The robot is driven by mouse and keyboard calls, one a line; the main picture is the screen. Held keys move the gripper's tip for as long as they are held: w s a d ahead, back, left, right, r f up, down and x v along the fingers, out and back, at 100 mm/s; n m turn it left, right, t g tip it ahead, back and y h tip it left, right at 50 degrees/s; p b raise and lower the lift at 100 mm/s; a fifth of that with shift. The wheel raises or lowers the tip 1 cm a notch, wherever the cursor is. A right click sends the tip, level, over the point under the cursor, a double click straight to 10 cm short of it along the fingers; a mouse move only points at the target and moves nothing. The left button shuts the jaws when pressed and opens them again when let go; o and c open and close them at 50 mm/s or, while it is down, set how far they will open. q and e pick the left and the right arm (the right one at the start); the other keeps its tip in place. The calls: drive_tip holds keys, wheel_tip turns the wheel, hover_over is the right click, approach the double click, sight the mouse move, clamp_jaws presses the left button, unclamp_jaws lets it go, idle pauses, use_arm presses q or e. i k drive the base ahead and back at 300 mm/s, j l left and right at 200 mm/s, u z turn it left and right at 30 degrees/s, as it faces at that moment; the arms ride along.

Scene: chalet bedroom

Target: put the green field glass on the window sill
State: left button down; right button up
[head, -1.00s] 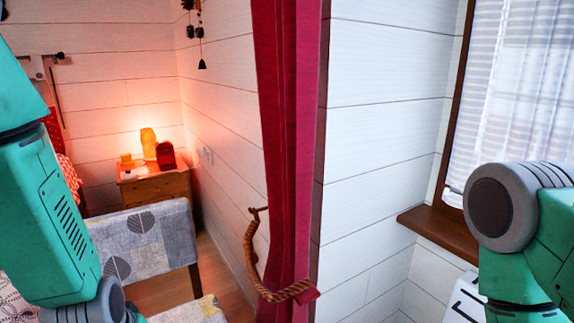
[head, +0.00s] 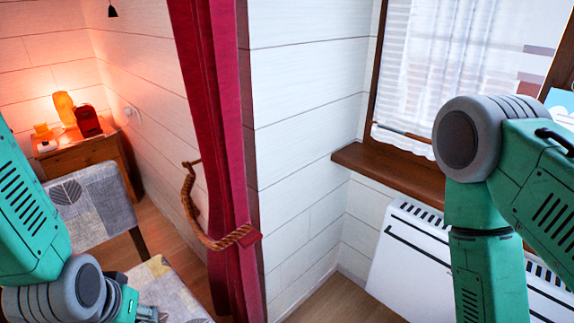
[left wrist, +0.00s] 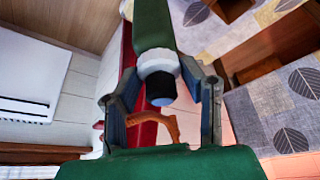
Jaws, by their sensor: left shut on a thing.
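The green field glass (left wrist: 153,25) shows in the left wrist view, with a white ring and a dark eyepiece with a bluish lens facing the camera. My left gripper (left wrist: 160,67) is shut on it, one finger on each side. In the head view only a bit of my left gripper (head: 146,313) shows at the bottom edge, and the field glass is out of sight. The brown window sill (head: 385,171) runs below the window at the right, well away from the left gripper. My right arm hides part of the sill. My right gripper is out of view.
A white radiator (head: 415,262) stands under the sill. A red curtain (head: 208,130) with a rope tie (head: 195,215) hangs between the left arm and the window. A patterned chair (head: 90,207) is at the left, before a wooden nightstand (head: 85,160). The sill's visible left end looks bare.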

sight(421, 184)
drive_tip(key=z, duration=1.5)
